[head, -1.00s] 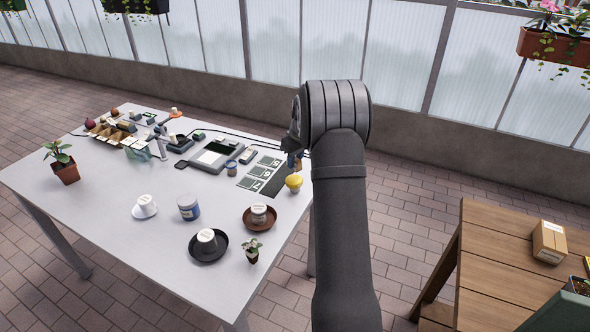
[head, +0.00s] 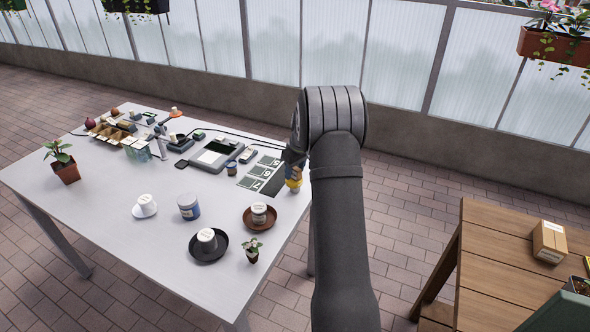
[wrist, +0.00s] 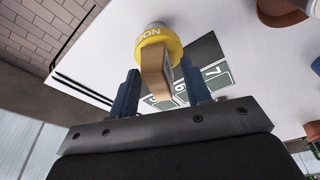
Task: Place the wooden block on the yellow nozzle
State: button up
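The yellow nozzle (head: 294,185) stands near the right edge of the white table, in front of dark numbered cards. The wooden block (wrist: 155,72) is a light brown, narrow piece between the two blue fingers of my gripper (wrist: 160,85).
A small potted plant (head: 252,250), a brown saucer with a jar (head: 260,228), a black saucer with a cup (head: 209,258) and a blue jar (head: 188,207) stand toward the front. A grey device (head: 214,155) sits behind. The table's right edge is close to the nozzle.

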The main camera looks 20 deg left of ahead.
aim_at(295, 168)
jog(key=shift+r, duration=0.15)
jog(key=v, duration=1.2)
jog(key=x, duration=0.9)
